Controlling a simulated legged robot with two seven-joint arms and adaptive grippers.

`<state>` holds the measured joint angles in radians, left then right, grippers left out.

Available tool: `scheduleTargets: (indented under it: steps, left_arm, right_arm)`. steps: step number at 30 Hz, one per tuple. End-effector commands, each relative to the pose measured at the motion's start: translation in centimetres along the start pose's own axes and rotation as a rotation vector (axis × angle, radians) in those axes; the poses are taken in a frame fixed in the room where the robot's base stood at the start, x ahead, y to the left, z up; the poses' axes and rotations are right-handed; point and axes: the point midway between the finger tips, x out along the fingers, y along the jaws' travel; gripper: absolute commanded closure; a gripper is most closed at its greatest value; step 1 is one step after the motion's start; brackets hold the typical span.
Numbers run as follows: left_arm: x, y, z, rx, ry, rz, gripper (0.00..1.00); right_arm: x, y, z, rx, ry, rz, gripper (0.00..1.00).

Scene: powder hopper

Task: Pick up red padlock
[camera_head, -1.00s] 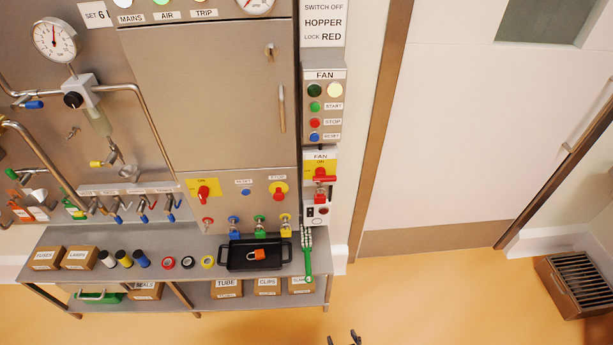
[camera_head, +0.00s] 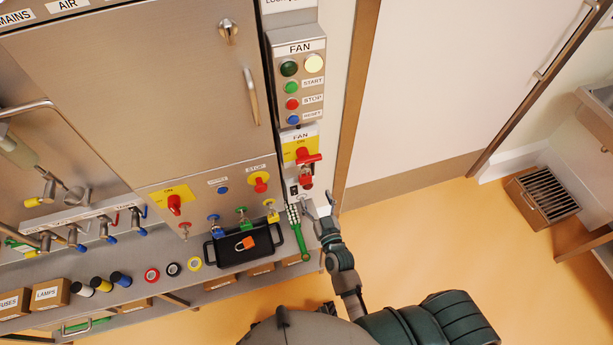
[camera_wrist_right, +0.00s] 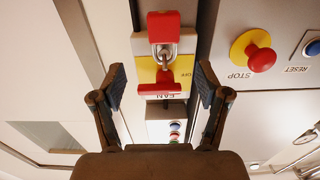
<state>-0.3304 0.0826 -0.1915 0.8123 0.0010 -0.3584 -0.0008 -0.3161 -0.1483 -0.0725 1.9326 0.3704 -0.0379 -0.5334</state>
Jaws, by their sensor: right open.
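The red padlock (camera_head: 306,181) hangs on the fan isolator at the right edge of the steel cabinet. In the right wrist view the red padlock (camera_wrist_right: 163,26) shows its shackle around the red switch handle (camera_wrist_right: 160,82), over a yellow plate. My right gripper (camera_head: 320,205) is open, just below the padlock in the head view. In the right wrist view its fingers (camera_wrist_right: 160,82) stand wide apart, the padlock beyond them and between their lines. Nothing is between the fingertips. My left gripper is not in view.
A black tray (camera_head: 265,259) on the shelf holds an orange padlock (camera_head: 244,243). A red stop button (camera_wrist_right: 262,59) sits close by in the wrist view. Orange floor is open toward the white door (camera_head: 440,80).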

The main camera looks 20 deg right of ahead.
Motion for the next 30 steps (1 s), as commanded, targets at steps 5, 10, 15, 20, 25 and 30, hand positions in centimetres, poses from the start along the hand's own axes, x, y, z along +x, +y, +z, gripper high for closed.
scheduleTargets:
  steps: [5,10,15,20,25,30]
  left_arm:
    - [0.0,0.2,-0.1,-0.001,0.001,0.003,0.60]
    - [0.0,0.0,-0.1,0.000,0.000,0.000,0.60]
    - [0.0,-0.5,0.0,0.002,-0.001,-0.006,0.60]
    - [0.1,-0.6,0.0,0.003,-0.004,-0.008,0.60]
    - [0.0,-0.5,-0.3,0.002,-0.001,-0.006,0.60]
    - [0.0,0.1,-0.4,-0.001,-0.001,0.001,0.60]
  right_arm:
    - [3.4,-0.2,0.0,0.000,0.001,0.000,0.25]
    - [4.6,0.0,0.0,0.000,-0.001,0.000,0.25]
    - [7.0,0.2,0.0,0.002,0.001,0.000,0.25]
    - [9.1,0.3,0.1,0.002,0.000,0.000,0.25]
    - [9.6,0.1,0.1,-0.001,-0.001,0.000,0.25]
    - [9.6,0.1,0.1,-0.001,-0.001,0.000,0.38]
